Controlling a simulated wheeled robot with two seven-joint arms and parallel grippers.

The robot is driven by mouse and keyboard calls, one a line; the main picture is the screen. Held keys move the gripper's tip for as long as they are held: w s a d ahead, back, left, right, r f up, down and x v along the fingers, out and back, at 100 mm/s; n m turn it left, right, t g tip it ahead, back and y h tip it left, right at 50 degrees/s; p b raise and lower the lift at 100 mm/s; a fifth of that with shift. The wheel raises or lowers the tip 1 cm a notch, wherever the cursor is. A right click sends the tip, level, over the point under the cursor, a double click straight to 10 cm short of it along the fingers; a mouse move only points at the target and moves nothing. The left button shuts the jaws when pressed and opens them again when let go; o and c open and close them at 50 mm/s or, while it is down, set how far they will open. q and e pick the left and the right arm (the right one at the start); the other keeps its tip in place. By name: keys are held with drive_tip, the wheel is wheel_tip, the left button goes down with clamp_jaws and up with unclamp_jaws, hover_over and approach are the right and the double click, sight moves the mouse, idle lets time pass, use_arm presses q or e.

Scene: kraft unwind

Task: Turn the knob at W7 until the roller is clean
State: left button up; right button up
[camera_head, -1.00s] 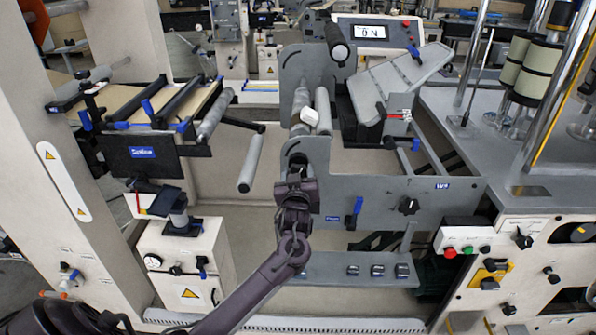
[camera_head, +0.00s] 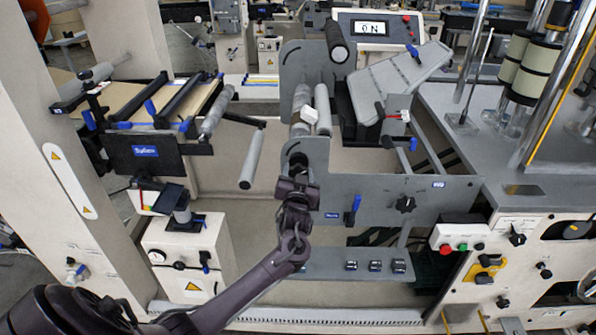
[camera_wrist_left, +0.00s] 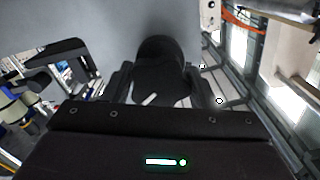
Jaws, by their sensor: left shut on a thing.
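My left gripper (camera_head: 297,172) is at the grey side plate (camera_head: 350,195), below the rollers. In the left wrist view the gripper (camera_wrist_left: 163,88) has its fingers on both sides of a round black knob (camera_wrist_left: 165,58) and is shut on it. My right gripper is not in view.
Another black knob (camera_head: 405,204) and a blue lever (camera_head: 353,210) are on the same plate to the right. A grey shelf (camera_head: 330,266) with several small black items lies below. A roller (camera_head: 251,160) sticks out at left.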

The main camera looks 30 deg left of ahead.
use_arm(q)
drive_tip(key=m+p, duration=0.1)
drive_tip(key=m, duration=0.2)
drive_tip(key=shift+p, duration=0.35)
drive_tip(key=shift+m, duration=0.6)
drive_tip(key=o, duration=1)
drive_tip(key=shift+s+d+p, duration=0.2)
drive_tip(key=shift+s+p, duration=0.15)
drive_tip(key=shift+p, duration=0.35)
drive_tip(key=p+v, duration=0.3)
drive_tip(key=v, duration=0.3)
drive_tip(key=shift+s+p, duration=0.15)
drive_tip(key=shift+p, duration=0.25)
